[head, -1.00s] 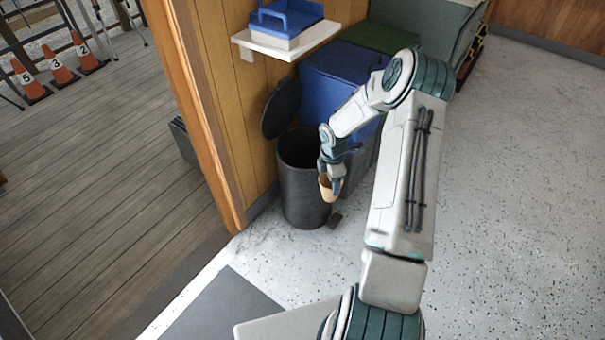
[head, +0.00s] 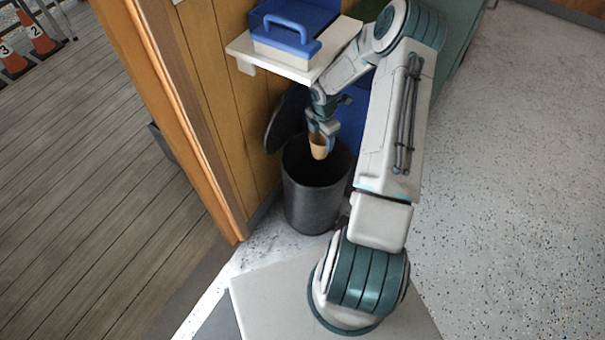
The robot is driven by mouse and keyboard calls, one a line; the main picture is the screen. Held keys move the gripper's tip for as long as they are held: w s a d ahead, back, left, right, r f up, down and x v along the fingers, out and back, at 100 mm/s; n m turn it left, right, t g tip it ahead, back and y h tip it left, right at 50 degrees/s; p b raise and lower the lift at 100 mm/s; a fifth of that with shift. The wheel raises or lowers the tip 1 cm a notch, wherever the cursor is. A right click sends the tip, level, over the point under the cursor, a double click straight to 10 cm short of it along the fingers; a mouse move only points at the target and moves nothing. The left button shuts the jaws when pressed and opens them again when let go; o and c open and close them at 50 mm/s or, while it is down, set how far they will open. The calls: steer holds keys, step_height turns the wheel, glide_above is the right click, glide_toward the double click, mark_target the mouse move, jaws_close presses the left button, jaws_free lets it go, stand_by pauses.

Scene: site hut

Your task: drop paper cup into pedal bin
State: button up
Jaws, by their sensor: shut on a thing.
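The paper cup (head: 319,148) is small and tan. My gripper (head: 322,134) is shut on it and holds it roughly upright. In the picture the cup is in front of the dark opening of the pedal bin (head: 312,205). The bin is a black cylinder on the floor by the wooden wall. Its lid (head: 287,118) stands raised at the back, partly hidden by my arm. The cup appears above the opening; its exact height over the rim is hard to tell.
A white shelf (head: 283,66) with a blue-handled caddy (head: 287,38) juts from the wall above the bin, close to my arm. A blue bin (head: 353,118) stands behind, mostly hidden. A wooden door post (head: 190,120) is at left. Speckled floor at right is clear.

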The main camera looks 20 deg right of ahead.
steer(key=shift+w+d+f, duration=0.1)
steer(key=shift+w+d, duration=0.05)
steer(key=shift+d, duration=0.3)
steer(key=shift+d+f+b, duration=0.15)
steer(key=shift+b, duration=0.15)
steer(key=shift+f+b, duration=0.3)
steer(key=shift+f, duration=0.05)
steer(key=f+b, duration=0.3)
steer(key=f, duration=0.1)
steer(key=shift+a+f+b, duration=0.2)
steer(key=shift+f+b, duration=0.15)
steer(key=shift+b, duration=0.05)
steer(key=shift+r, duration=0.1)
steer(key=o, duration=1)
step_height(320, 180, up, 8)
steer(key=p, duration=0.1)
steer(key=shift+f, duration=0.25)
